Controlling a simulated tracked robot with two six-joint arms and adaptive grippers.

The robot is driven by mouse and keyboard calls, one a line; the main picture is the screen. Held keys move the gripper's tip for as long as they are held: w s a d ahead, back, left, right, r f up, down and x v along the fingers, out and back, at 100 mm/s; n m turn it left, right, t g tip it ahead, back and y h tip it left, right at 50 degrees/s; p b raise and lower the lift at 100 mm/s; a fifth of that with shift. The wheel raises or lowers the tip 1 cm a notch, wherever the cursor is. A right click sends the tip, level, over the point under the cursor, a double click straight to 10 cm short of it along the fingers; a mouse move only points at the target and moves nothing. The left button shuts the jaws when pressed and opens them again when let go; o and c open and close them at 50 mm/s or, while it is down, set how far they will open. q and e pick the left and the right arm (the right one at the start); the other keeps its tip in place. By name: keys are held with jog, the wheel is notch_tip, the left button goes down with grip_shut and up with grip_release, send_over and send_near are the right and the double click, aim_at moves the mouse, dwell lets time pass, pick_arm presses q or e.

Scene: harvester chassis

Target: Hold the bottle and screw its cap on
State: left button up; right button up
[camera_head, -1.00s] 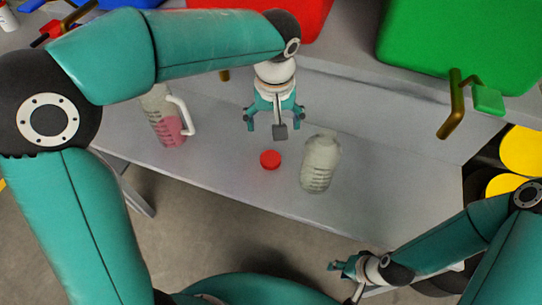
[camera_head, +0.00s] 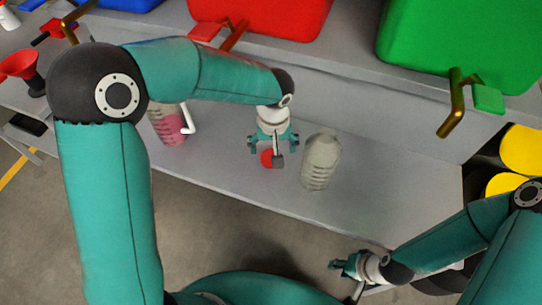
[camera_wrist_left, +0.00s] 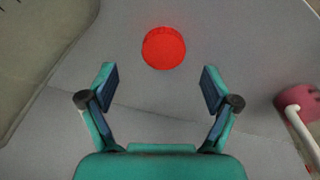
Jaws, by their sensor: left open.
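The red cap (camera_head: 266,158) lies flat on the grey bench, just left of the clear bottle (camera_head: 320,165). The bottle stands upright. My left gripper (camera_head: 273,146) points down above the cap, its fingers spread and empty. In the left wrist view the cap (camera_wrist_left: 163,48) is ahead of and between the open fingertips (camera_wrist_left: 157,88), touching neither. Part of the bottle (camera_wrist_left: 35,55) shows at the left edge there. My right gripper (camera_head: 343,265) hangs off the front of the bench, away from the bottle; its finger opening is too small to judge.
A jug with pink liquid (camera_head: 170,128) and a white handle stands left of the cap. Red (camera_head: 270,18) and green (camera_head: 460,40) bins stand on the raised rear shelf. The bench right of the bottle is clear.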

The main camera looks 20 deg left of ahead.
pick_arm(q)
jog(key=shift+f, duration=0.1)
jog(key=f, duration=0.3)
jog(key=f+p, duration=0.1)
jog(key=f, duration=0.1)
jog(key=shift+w+a, duration=0.35)
jog(key=shift+a, duration=0.05)
jog(key=c, duration=0.8)
